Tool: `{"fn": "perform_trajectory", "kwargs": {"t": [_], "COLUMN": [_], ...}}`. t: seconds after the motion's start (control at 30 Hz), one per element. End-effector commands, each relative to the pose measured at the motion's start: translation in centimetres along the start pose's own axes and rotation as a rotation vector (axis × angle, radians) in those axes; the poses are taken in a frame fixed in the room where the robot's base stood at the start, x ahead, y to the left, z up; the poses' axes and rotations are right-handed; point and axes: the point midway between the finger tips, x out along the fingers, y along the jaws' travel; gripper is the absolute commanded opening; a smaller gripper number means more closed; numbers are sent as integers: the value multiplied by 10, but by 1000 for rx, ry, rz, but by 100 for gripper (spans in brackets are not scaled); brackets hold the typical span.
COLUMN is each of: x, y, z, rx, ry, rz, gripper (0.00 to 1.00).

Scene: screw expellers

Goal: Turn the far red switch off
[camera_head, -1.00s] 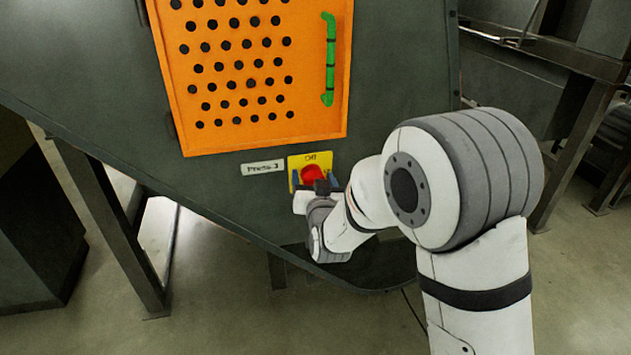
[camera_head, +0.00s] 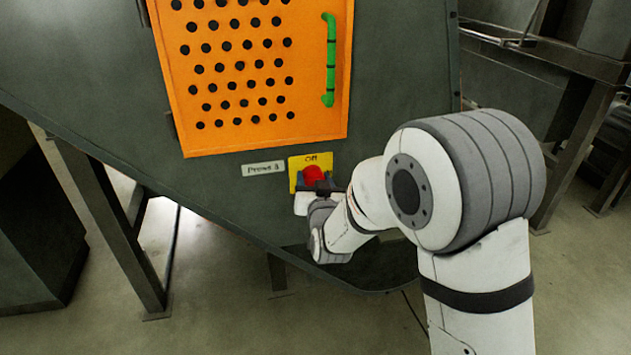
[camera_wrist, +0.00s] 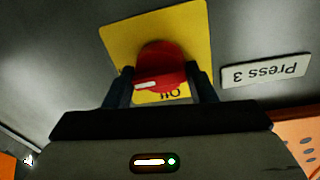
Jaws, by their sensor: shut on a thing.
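The red switch (camera_head: 314,174) is a round red knob on a yellow plate (camera_head: 296,163) marked "Off", on the dark machine panel. It also shows in the wrist view (camera_wrist: 160,66), upside down in front of the yellow plate (camera_wrist: 199,38). My gripper (camera_wrist: 162,80) is shut on the red switch, with one dark finger on each side of it. In the head view my gripper (camera_head: 316,187) reaches the switch from below right and hides its lower part.
A white label reading "Press 3" (camera_wrist: 266,71) is beside the plate; in the head view this label (camera_head: 263,168) is left of it. Above is an orange perforated door (camera_head: 240,140) with a green handle (camera_head: 330,60). Metal legs (camera_head: 115,235) stand below left.

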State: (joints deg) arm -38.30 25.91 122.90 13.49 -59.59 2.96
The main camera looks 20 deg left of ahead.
Motion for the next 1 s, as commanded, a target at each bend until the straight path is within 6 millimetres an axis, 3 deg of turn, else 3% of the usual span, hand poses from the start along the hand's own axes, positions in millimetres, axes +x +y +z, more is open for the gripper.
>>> {"fn": "perform_trajectory", "kwargs": {"t": [0.37, 1.0], "x": [1, 1], "y": [-1, -2], "z": [4, 6], "rx": [-219, -824], "ry": [21, 68], "rz": [-4, -14], "gripper": [28, 28]}}
